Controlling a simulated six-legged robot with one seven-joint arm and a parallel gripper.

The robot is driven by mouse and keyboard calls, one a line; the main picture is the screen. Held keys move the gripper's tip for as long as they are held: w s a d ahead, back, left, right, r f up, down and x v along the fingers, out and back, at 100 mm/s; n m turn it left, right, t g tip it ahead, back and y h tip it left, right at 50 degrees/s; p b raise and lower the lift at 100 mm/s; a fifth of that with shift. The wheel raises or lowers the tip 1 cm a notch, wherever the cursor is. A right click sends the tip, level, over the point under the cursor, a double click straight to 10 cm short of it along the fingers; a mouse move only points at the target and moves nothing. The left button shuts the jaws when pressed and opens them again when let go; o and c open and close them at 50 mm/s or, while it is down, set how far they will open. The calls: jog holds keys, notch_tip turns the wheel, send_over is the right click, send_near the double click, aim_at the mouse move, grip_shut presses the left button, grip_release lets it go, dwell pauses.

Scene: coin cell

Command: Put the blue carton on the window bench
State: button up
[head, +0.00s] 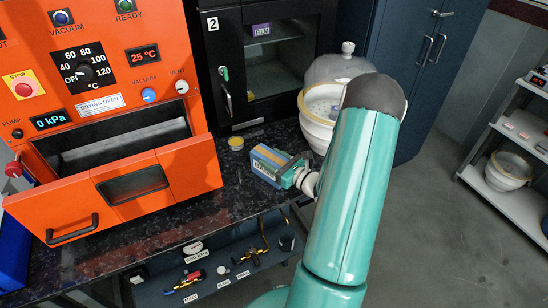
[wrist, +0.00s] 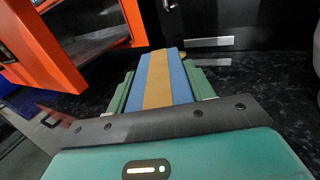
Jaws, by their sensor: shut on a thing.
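The blue carton (head: 262,160) has a tan stripe along its top and a pale label on its side. In the head view it is at the right part of the dark speckled counter, close to the front edge. It also shows in the wrist view (wrist: 178,80), lengthwise between two green fingers. My gripper (head: 285,170) is shut on the carton; in the wrist view my gripper (wrist: 162,92) has one finger along each side. I cannot tell whether the carton touches the counter. I cannot make out which surface is the window bench.
An orange drying oven (head: 118,110) stands left with its drawer out. A black cabinet (head: 258,70) is behind. A cream pot (head: 318,110) and a small yellow-topped jar (head: 236,143) are near the carton. A lower shelf (head: 215,270) holds tools. White shelves (head: 510,190) stand right.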

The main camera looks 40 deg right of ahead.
jog(key=shift+s+a+r, duration=0.15)
jog(key=shift+a+r, duration=0.05)
jog(key=shift+d+f, duration=0.15)
jog(key=o, duration=1.1)
jog(key=shift+f, duration=0.1)
